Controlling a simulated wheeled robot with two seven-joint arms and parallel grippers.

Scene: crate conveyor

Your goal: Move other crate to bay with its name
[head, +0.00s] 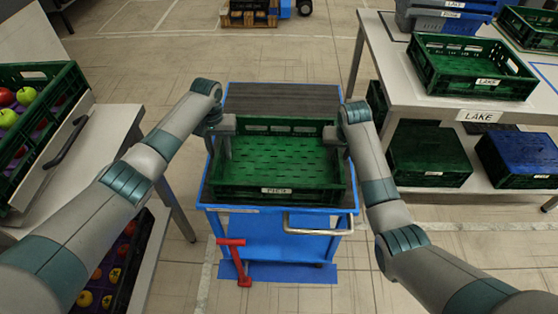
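A green, empty crate (278,171) sits on the top of a blue cart (285,90) in the middle of the head view. The small white label on its near wall seems to read PICO. My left gripper (225,138) is at the crate's left wall, and my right gripper (335,142) is at its right wall. Each has a finger showing on the inner side of the rim. The outer fingers are hidden, so whether they are closed on the walls is unclear. Another green crate (512,88), labelled LAKE, stands on the right table above a LAKE sign (481,115).
A fruit crate (62,120) is on a stand at left. The cart has a metal handle (318,230) and a red part (236,262). Floor behind the cart is clear.

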